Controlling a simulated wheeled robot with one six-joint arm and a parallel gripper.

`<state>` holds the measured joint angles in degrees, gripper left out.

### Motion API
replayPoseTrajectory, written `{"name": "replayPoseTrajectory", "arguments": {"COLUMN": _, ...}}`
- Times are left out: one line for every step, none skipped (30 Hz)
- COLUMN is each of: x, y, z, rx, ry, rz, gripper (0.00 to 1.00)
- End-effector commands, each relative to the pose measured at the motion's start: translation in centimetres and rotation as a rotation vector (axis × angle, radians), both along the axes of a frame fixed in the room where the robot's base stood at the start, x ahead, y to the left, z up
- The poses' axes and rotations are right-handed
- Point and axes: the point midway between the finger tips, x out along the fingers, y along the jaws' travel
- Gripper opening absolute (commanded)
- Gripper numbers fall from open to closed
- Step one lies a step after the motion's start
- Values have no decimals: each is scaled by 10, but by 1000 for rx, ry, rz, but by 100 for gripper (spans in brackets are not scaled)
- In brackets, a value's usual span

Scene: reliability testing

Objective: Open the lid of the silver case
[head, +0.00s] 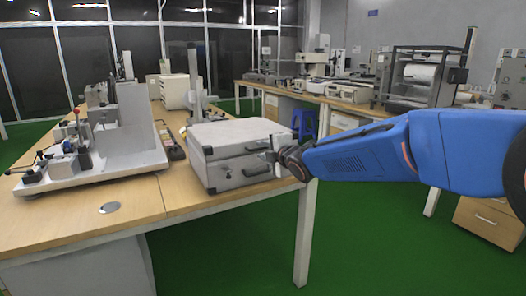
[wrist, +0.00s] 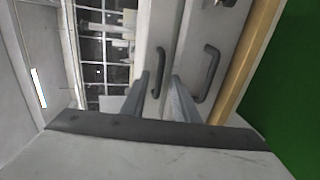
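The silver case (head: 225,138) is closed and sits near the front edge of the wooden table. Its front has an upper dark handle (wrist: 157,72) and a lower dark handle (wrist: 208,75). My gripper (head: 277,152) is at the right part of the case's front, at about the height of the upper handle. In the wrist view, my gripper (wrist: 160,78) is open. The upper handle appears between its two fingertips, with the lower handle outside the right finger. I cannot tell whether the fingers touch the handle. Part of the front is hidden behind my gripper in the head view.
A grey instrument (head: 137,125) on a white base stands left of the case on the wooden table (head: 135,205). A blue stool (head: 305,122) is behind the case, at its right. More benches with machines stand at the back right. Green floor is open in front.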

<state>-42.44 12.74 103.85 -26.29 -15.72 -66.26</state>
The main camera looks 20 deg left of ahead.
Motion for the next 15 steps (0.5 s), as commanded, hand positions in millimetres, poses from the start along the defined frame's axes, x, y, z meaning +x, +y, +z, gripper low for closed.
{"name": "replayPoseTrajectory", "arguments": {"x": 1, "y": 1, "z": 0, "rx": 0, "ry": 0, "rz": 0, "gripper": 27}}
{"name": "replayPoseTrajectory", "arguments": {"x": 1, "y": 1, "z": 0, "rx": 1, "ry": -1, "rz": 0, "gripper": 27}}
{"name": "replayPoseTrajectory", "arguments": {"x": 1, "y": 1, "z": 0, "rx": 1, "ry": -1, "rz": 0, "gripper": 27}}
{"name": "replayPoseTrajectory", "arguments": {"x": 1, "y": 1, "z": 0, "rx": 1, "ry": -1, "rz": 0, "gripper": 27}}
{"name": "replayPoseTrajectory", "arguments": {"x": 1, "y": 1, "z": 0, "rx": 1, "ry": -1, "rz": 0, "gripper": 27}}
{"name": "replayPoseTrajectory", "arguments": {"x": 1, "y": 1, "z": 0, "rx": 1, "ry": -1, "rz": 0, "gripper": 27}}
{"name": "replayPoseTrajectory", "arguments": {"x": 1, "y": 1, "z": 0, "rx": 1, "ry": -1, "rz": 0, "gripper": 27}}
{"name": "replayPoseTrajectory", "arguments": {"x": 1, "y": 1, "z": 0, "rx": 1, "ry": -1, "rz": 0, "gripper": 27}}
{"name": "replayPoseTrajectory", "arguments": {"x": 1, "y": 1, "z": 0, "rx": 1, "ry": -1, "rz": 0, "gripper": 22}}
{"name": "replayPoseTrajectory", "arguments": {"x": 1, "y": 1, "z": 0, "rx": 1, "ry": -1, "rz": 0, "gripper": 15}}
{"name": "replayPoseTrajectory", "arguments": {"x": 1, "y": 1, "z": 0, "rx": 0, "ry": -1, "rz": 0, "gripper": 8}}
{"name": "replayPoseTrajectory", "arguments": {"x": 1, "y": 1, "z": 0, "rx": 0, "ry": -1, "rz": 0, "gripper": 0}}
{"name": "replayPoseTrajectory", "arguments": {"x": 1, "y": 1, "z": 0, "rx": 0, "ry": -1, "rz": 0, "gripper": 0}}
{"name": "replayPoseTrajectory", "arguments": {"x": 1, "y": 1, "z": 0, "rx": 0, "ry": -1, "rz": 0, "gripper": 0}}
{"name": "replayPoseTrajectory", "arguments": {"x": 1, "y": 1, "z": 0, "rx": 0, "ry": -1, "rz": 0, "gripper": 0}}
